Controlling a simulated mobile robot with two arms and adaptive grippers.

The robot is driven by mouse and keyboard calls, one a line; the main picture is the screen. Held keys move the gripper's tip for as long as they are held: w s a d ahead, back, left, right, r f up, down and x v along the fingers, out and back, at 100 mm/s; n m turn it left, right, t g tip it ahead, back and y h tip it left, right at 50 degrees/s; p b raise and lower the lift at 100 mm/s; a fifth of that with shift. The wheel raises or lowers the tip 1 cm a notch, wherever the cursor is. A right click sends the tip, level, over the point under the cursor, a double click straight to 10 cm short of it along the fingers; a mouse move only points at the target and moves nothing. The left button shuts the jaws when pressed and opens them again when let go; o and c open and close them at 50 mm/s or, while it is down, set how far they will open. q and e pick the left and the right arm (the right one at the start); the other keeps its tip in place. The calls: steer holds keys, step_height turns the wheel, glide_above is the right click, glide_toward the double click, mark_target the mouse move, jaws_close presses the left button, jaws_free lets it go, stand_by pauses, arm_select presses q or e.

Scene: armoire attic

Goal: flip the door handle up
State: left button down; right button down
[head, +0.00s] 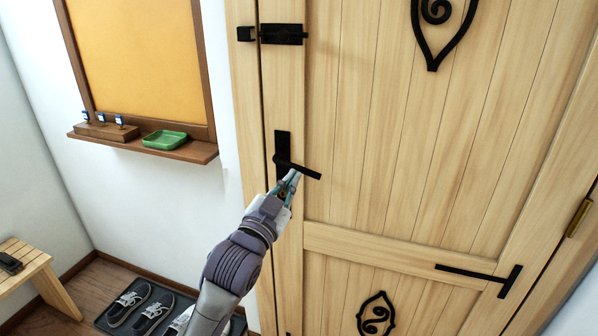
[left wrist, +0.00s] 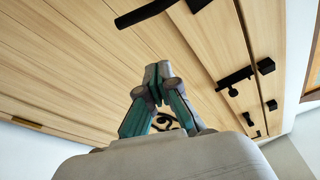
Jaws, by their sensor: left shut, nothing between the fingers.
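The black door handle (head: 306,171) is a lever on a dark back plate (head: 283,146) near the left edge of the light wooden door (head: 385,130). The lever points right and slopes a little down. In the left wrist view the handle (left wrist: 147,13) shows at the top edge, partly cut off. My left gripper (head: 293,176) is shut and empty, with its tips just under the lever. I cannot tell if they touch it. The gripper also shows in the left wrist view (left wrist: 157,78), its tips apart from the handle in the picture. My right gripper is not in view.
A black slide latch (head: 282,34) sits higher on the door. A wooden ledge (head: 190,152) with a green tray (head: 164,140) is on the wall at left. A bench (head: 35,270) and shoes on a dark mat (head: 106,326) are below. The door front right of the handle is clear.

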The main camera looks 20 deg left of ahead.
mark_target(300, 170)
arm_select(q)
steer(key=w, duration=0.4)
steer(key=w+f, duration=0.1)
steer(key=w, duration=0.1)
steer(key=shift+w, duration=0.4)
steer(key=shift+w+a+f, duration=0.25)
steer(key=shift+f, duration=0.3)
steer(key=shift+f+m+p, duration=0.35)
steer(key=shift+m, duration=0.25)
steer(key=shift+a+f+m+g+h+p, duration=0.2)
steer(key=shift+f+m+p, duration=0.25)
steer(key=shift+m, duration=0.5)
steer(key=shift+a+f+m+g+h+p, duration=0.15)
steer(key=shift+f+m+h+p, duration=0.2)
steer(key=shift+f+m, duration=0.4)
steer(key=shift+a+f+m+g+h+p, duration=0.15)
steer(key=shift+a+f+m+h+p, duration=0.2)
steer(key=shift+m, duration=0.75)
steer(key=shift+d, duration=0.15)
